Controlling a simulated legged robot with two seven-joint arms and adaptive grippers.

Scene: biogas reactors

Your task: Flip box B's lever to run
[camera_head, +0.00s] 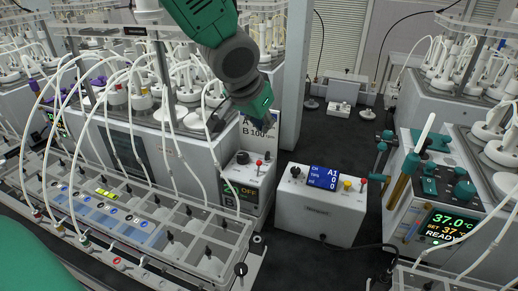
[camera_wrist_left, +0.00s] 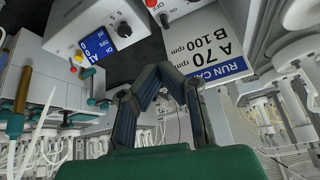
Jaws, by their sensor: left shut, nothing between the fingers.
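Box B (camera_head: 243,176) is a small white box with a black knob, a red-tipped lever (camera_head: 258,162) and a dark display (camera_head: 246,193) reading OFF. It stands in the middle of the head view, at the end of the left reactor. My left gripper (camera_wrist_left: 158,72) is shut and empty. In the head view its green body (camera_head: 260,100) hangs above and behind the box, apart from the lever; its fingertips are hard to make out. My right gripper is not in view.
A run card (camera_wrist_left: 222,52) reading A 70 rpm, B 100 rpm stands behind the box, close to my left gripper. A white box with a blue display (camera_head: 325,177) stands to the right. A tray with tubes (camera_head: 120,225) fills the left front.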

